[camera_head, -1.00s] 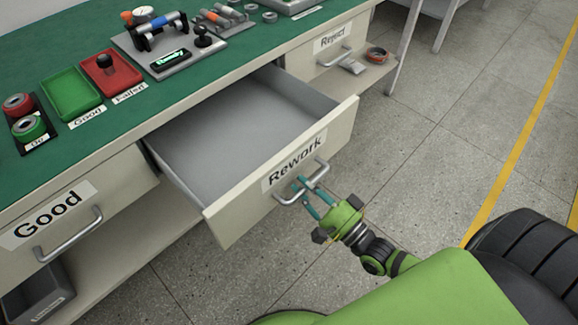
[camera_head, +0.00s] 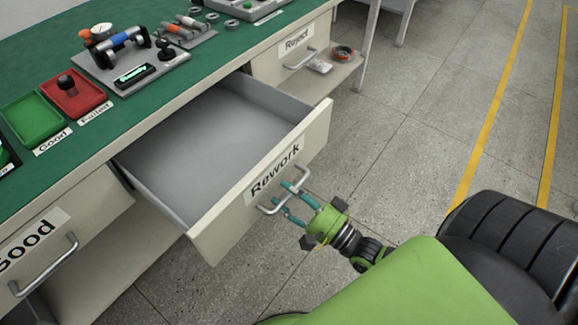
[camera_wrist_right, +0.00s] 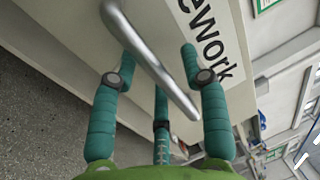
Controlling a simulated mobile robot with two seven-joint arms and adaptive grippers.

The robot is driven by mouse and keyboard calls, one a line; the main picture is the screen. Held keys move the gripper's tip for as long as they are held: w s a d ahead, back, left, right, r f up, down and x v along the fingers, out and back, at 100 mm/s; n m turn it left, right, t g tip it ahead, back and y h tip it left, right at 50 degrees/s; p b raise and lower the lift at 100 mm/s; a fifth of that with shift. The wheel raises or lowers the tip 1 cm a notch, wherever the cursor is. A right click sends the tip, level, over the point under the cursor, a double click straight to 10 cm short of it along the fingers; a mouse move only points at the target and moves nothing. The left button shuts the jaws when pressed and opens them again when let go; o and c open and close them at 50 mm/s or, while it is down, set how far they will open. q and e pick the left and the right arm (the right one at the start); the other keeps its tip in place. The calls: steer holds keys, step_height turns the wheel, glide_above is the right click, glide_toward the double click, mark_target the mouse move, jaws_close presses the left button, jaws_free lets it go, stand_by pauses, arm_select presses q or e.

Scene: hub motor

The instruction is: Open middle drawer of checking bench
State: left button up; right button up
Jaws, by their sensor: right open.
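The middle drawer (camera_head: 222,150), labelled "Rework", is pulled well out of the checking bench (camera_head: 70,163). Its inside is grey and empty. My right gripper (camera_head: 286,198) is at the drawer's bar handle (camera_head: 301,180), with its teal fingers on either side of the bar. In the right wrist view the handle (camera_wrist_right: 150,62) runs between the spread fingers (camera_wrist_right: 160,75), and the fingers are open, not clamped on it. My left gripper is not in view.
The "Good" drawer (camera_head: 85,225) at left and the "Reject" drawer (camera_head: 292,58) at right are shut. The bench top holds a red tray (camera_head: 88,98), a green tray (camera_head: 30,122) and a grey fixture (camera_head: 130,70). Floor (camera_head: 400,150) to the right is clear.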

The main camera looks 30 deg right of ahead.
steer(key=v, duration=1.2)
steer(key=a+f+n+g+h, duration=0.25)
steer(key=f+n+g, duration=0.45)
steer(key=f, duration=1)
steer(key=a+f+n+g+h, duration=0.2)
steer(key=f+n+g+h, duration=0.35)
steer(key=f, duration=1.15)
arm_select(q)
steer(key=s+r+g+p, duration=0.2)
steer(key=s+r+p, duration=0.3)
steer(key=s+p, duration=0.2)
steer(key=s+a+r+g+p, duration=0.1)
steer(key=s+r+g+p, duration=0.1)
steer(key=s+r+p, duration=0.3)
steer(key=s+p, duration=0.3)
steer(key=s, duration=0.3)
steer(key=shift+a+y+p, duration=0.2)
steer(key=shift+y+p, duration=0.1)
arm_select(e)
steer(key=s+r+n+g, duration=0.2)
steer(key=s+r, duration=0.2)
steer(key=s, duration=0.5)
steer(key=s+r+n+g+y, duration=0.1)
steer(key=s+r+n+g, duration=0.1)
steer(key=s, duration=0.8)
step_height(320, 180, up, 2)
steer(key=shift+s+d+r+g, duration=0.1)
steer(key=shift+s+d+g, duration=0.25)
steer(key=shift+g, duration=0.4)
